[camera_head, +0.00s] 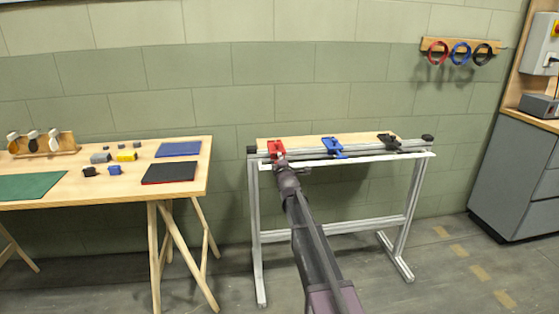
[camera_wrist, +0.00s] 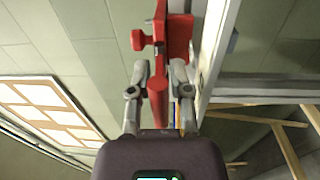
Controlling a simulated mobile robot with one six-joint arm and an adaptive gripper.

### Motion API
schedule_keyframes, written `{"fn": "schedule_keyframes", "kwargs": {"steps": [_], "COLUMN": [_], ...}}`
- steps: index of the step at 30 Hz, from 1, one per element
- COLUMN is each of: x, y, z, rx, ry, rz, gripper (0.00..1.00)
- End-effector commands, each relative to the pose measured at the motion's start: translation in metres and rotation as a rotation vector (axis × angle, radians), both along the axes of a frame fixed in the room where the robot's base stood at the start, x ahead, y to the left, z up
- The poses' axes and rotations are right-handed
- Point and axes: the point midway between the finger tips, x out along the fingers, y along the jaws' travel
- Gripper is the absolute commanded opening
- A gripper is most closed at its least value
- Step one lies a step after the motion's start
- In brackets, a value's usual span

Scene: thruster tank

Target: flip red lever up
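The red lever (camera_head: 276,146) is a red clamp-like fixture at the left end of the rail on the metal stand. In the wrist view its red handle (camera_wrist: 158,100) points down the picture toward my gripper, and its red base is at the top. My gripper (camera_head: 280,159) is at the red lever. In the wrist view the fingers of my gripper (camera_wrist: 160,72) stand on either side of the handle, close to it. I cannot tell whether both fingers touch it. My arm hides part of the stand in the head view.
A blue lever (camera_head: 333,146) and a black lever (camera_head: 388,142) sit farther right on the rail (camera_head: 362,149). A wooden table (camera_head: 130,188) with small blocks and mats stands to the left. A grey cabinet (camera_head: 511,171) stands at the right. Floor is clear between table and stand.

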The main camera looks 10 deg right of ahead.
Motion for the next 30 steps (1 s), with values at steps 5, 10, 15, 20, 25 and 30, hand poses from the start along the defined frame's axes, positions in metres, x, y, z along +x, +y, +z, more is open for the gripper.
{"fn": "schedule_keyframes", "kwargs": {"steps": [5,10,15,20,25,30], "x": [-0.0001,-0.0002,-0.0002,-0.0002,-0.0003,-0.0002], "y": [0.0000,0.0000,0.0020,0.0006,0.0002,0.0000], "z": [0.0000,0.0000,-0.0001,0.0002,0.0010,0.0021], "rx": [0.000,0.000,0.001,0.000,-0.001,-0.001], "ry": [0.000,0.000,0.000,0.002,0.011,0.024], "rz": [0.000,0.000,-0.001,0.000,0.000,0.000], "gripper": [0.26,0.00,0.00,0.00,0.00,0.00]}}
